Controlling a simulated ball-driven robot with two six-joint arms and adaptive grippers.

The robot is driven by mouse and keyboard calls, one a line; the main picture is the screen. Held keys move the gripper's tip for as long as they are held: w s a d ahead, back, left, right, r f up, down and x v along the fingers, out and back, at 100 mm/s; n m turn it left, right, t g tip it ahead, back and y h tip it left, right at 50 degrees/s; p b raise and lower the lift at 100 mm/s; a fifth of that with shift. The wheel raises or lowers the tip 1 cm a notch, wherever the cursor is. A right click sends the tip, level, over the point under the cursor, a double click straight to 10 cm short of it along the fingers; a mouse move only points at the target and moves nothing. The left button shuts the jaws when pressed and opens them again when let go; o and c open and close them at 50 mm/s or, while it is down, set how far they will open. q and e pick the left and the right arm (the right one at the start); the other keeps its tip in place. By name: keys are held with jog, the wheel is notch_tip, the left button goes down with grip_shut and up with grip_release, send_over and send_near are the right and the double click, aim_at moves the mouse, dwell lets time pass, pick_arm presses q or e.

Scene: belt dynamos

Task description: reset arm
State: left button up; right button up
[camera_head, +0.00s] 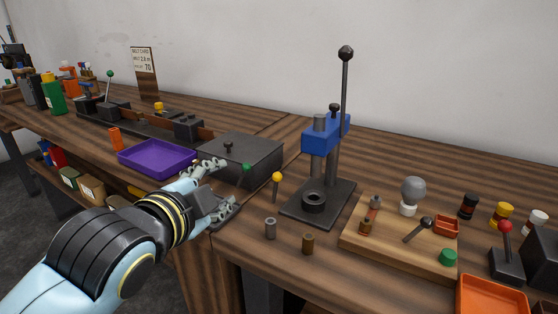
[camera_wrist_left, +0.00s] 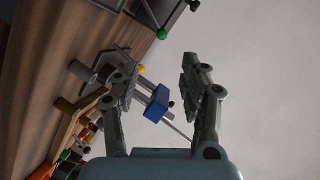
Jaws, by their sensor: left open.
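My left gripper (camera_head: 222,188) reaches in from the left and is over the front edge of the workbench, in front of the dark grey box. Its two fingers are spread apart and nothing shows between them. In the left wrist view the same open gripper (camera_wrist_left: 163,100) has an empty gap, with the blue press (camera_wrist_left: 157,103) beyond it. My right gripper is not seen in either view.
A purple tray (camera_head: 157,158) lies left of the gripper. A wooden board (camera_head: 385,248) and orange tray (camera_head: 490,297) are further right. A dark box (camera_head: 245,158) stands behind.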

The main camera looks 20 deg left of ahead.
pick_arm(q)
jog(key=s+f+n+g+h, duration=0.1)
jog(key=s+f+n+g, duration=0.45)
jog(key=s, duration=0.45)
jog(key=s+f+n+g+h, duration=0.1)
jog(key=s+f+n+g, duration=0.4)
jog(key=s, duration=0.5)
notch_tip(320, 180, down, 25)
jog(key=a+m+g+b, duration=0.1)
jog(key=a+g, duration=0.1)
jog(key=s+f+b, duration=0.1)
jog(key=s+f, duration=1.8)
jog(key=shift+s+a+g, duration=0.35)
jog(key=shift+a+g, duration=0.1)
